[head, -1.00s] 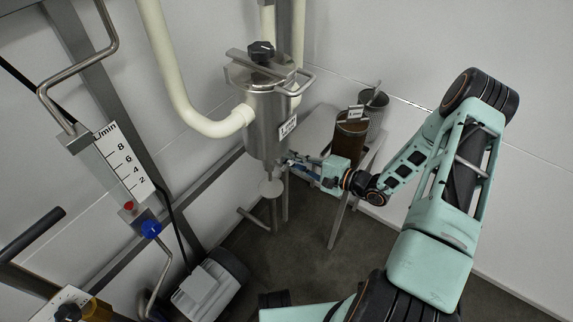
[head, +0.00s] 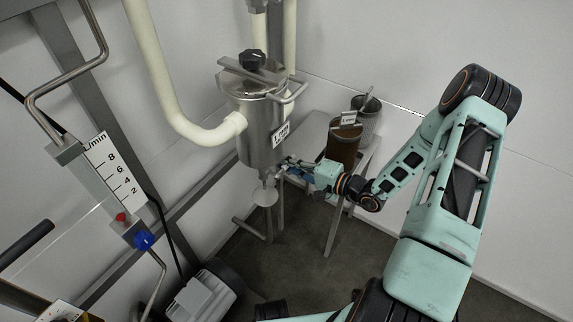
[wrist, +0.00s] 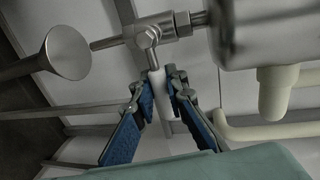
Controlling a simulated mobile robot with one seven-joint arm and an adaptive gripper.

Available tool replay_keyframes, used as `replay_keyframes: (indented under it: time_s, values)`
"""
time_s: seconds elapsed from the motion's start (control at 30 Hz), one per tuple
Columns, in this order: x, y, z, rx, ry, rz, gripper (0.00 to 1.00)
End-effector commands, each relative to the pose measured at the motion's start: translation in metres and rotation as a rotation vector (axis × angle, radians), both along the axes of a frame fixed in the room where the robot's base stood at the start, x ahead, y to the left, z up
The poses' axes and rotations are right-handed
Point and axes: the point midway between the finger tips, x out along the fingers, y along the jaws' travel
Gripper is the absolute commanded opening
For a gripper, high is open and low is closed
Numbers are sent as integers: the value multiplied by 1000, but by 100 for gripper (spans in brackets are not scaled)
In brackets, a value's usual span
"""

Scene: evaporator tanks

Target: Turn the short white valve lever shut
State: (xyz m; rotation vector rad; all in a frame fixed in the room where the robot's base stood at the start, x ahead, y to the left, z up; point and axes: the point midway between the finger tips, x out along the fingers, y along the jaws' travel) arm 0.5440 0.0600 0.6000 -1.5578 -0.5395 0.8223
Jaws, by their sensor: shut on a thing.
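The short white valve lever (wrist: 157,79) hangs from a metal valve body (wrist: 150,34) in the wrist view. My gripper (wrist: 161,82) is shut on the lever, with one blue-padded finger on each side of it. In the head view my gripper (head: 286,166) is at the valve under the steel tank (head: 258,135). The lever itself is too small and covered to make out there. A round pale funnel-like outlet (wrist: 66,53) sits left of the valve in the wrist view.
A brown cylinder (head: 342,148) and a metal bucket (head: 368,118) stand on a small table right of the tank, close behind my gripper. A cream pipe (head: 160,85) runs into the tank's left side. A flow meter (head: 115,172) is at the left.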

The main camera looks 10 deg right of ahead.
Motion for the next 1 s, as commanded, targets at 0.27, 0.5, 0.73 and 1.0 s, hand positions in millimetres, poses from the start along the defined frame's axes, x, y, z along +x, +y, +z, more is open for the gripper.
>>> replay_keyframes:
  time_s: [0.27,0.5,0.73,1.0]
  values:
    - [1,-3,0,-2,-2,-5,29]
    - [1,-1,0,0,0,-2,31]
    - [-9,-14,3,-1,0,-4,31]
    - [-45,-57,15,-2,-1,-7,31]
